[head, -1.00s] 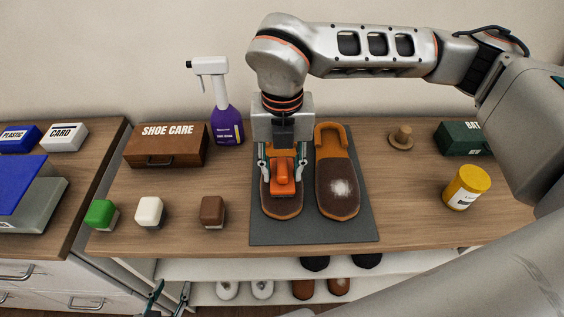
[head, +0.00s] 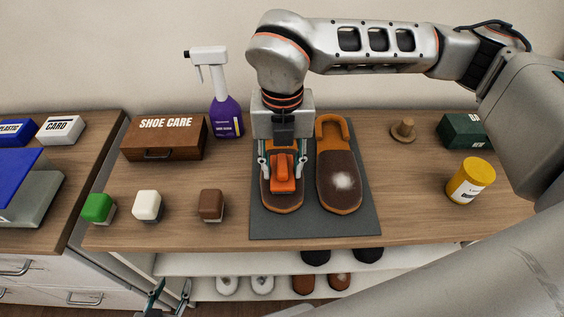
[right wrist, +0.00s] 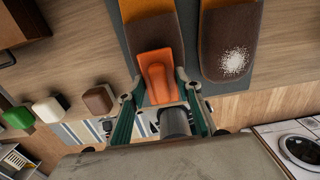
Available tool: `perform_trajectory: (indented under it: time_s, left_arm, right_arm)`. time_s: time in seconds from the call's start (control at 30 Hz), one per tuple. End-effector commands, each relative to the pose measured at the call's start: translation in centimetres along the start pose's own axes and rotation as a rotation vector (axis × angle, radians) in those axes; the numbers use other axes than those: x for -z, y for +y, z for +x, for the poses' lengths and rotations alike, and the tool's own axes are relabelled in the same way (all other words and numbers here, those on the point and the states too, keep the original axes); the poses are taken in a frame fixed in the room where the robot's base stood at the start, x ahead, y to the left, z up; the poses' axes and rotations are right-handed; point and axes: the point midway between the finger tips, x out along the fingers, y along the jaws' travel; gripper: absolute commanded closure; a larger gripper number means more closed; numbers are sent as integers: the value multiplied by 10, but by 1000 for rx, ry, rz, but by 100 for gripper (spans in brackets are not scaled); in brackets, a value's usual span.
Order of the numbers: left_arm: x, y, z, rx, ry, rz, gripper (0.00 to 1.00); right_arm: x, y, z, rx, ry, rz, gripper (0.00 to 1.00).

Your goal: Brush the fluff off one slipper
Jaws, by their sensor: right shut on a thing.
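Two brown slippers with orange trim lie side by side on a grey mat (head: 330,228). The right slipper (head: 336,170) carries a white fluff patch (head: 343,181), also clear in the right wrist view (right wrist: 234,62). The left slipper (head: 284,207) shows no fluff on its visible part; the rest is hidden by my gripper and an orange brush (head: 284,172). My right gripper (head: 283,172) is shut on this brush, over the left slipper; I cannot tell whether the brush touches it. My left gripper (head: 169,292) is low at the front left, fingers apart and empty.
Green (head: 98,207), white (head: 147,206) and brown (head: 211,205) brushes stand at left. Behind are a shoe care box (head: 165,140) and a purple spray bottle (head: 226,115). A yellow jar (head: 470,181) stands at right. Shelves below hold more shoes (head: 303,284).

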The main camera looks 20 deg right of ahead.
Motion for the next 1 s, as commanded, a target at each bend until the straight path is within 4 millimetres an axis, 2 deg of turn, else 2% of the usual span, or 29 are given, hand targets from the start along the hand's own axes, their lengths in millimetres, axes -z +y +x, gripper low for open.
perform_trajectory:
  time_s: [1.0]
  left_arm:
    - [-9,2,3,-2,-6,-1,60]
  right_arm:
    - [0,0,7,0,0,0,83]
